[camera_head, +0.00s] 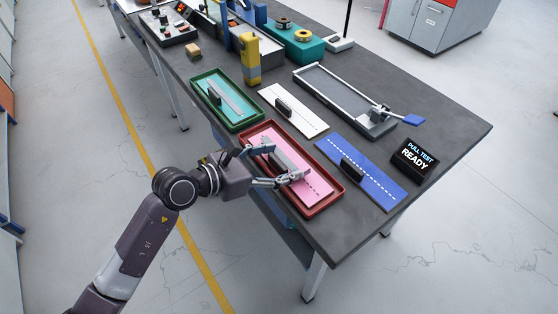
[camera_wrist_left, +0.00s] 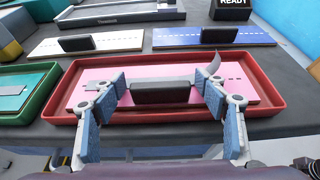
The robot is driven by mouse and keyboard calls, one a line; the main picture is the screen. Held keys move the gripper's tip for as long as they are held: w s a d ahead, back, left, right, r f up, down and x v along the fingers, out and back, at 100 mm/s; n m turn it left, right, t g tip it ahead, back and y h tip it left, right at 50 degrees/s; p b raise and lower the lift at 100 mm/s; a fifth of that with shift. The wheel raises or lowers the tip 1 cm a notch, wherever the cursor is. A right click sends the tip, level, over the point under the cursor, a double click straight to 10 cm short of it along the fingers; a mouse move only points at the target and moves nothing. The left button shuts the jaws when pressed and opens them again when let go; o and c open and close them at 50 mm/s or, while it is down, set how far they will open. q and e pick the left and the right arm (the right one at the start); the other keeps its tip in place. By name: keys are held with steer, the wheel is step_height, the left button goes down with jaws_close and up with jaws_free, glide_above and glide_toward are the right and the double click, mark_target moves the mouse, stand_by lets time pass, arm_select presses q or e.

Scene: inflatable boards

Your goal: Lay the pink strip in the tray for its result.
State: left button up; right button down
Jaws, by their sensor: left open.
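The pink strip (camera_head: 315,187) lies flat in the red tray (camera_head: 331,201), with a dark upright block on its middle. It also shows in the left wrist view (camera_wrist_left: 240,92). A grey band runs along the strip, and one end curls up at the right in the wrist view (camera_wrist_left: 214,64). My left gripper (camera_head: 284,162) is over the tray, its fingers apart on either side of the dark block (camera_wrist_left: 160,91). I cannot tell whether the fingertips touch it. My right gripper is out of view.
A green tray (camera_head: 242,125) holding a teal strip stands beside the red tray. A white board (camera_head: 302,117) and a blue board (camera_head: 378,186) lie behind, each with a dark block. A grey pull rig (camera_head: 345,95) and a "PULL TEST READY" display (camera_head: 414,159) stand farther back.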

arm_select(q)
steer(key=p+v, duration=0.2)
steer(key=v, duration=1)
